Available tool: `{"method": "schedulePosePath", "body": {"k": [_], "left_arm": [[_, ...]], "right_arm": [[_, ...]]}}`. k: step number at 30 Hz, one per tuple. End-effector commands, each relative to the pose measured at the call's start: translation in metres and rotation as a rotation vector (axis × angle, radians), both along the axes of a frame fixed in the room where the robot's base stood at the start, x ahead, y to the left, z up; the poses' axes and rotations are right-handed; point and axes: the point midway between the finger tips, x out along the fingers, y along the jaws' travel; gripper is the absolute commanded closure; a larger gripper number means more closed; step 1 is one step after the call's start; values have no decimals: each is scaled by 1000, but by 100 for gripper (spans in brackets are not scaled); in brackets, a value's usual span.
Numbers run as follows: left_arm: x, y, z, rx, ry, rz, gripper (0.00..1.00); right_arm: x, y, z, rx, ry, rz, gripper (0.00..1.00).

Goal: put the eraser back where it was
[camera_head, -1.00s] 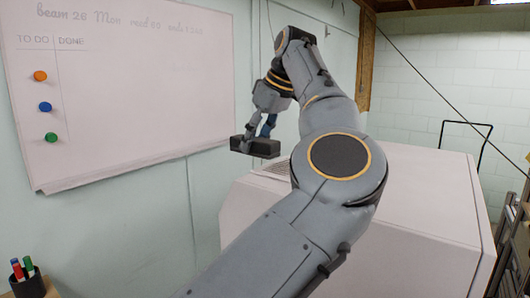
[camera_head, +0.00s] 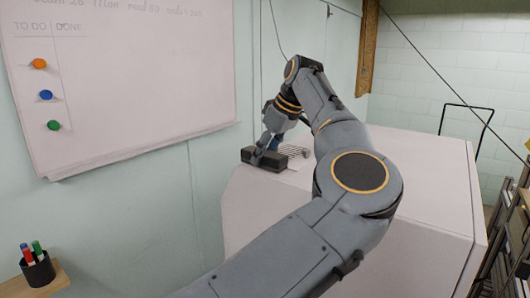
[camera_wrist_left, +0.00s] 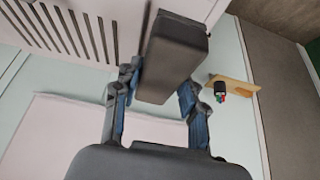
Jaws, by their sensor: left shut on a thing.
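The eraser (camera_head: 264,159) is a dark grey block. My left gripper (camera_head: 268,146) is shut on it. In the head view it is held at the near left corner of the white cabinet top, by the wall; I cannot tell whether it touches the top. In the left wrist view the eraser (camera_wrist_left: 172,58) sits between the two fingers of the left gripper (camera_wrist_left: 158,98). The whiteboard (camera_head: 130,85) hangs on the wall at left, with orange, blue and green magnets down its left side. My right gripper is not in view.
The white cabinet (camera_head: 400,235) has a slotted vent (camera_head: 294,151) beside the eraser. A small wooden shelf (camera_head: 55,279) at lower left holds a dark cup (camera_head: 38,270) of markers. A dark cart handle (camera_head: 467,107) stands behind the cabinet.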

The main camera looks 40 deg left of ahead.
Motion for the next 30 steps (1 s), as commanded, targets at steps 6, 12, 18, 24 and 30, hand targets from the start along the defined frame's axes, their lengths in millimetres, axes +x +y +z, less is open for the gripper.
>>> {"method": "schedulePosePath", "body": {"k": [6,12,18,24,30], "left_arm": [[0,0,-9,0,0,0,84],[0,0,-10,0,0,0,84],[0,0,-11,-1,1,0,36],[0,0,-10,-1,0,0,36],[0,0,4,0,0,0,36]], "right_arm": [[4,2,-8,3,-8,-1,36],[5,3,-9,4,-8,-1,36],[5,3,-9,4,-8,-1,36],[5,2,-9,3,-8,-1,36],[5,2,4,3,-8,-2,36]]}}
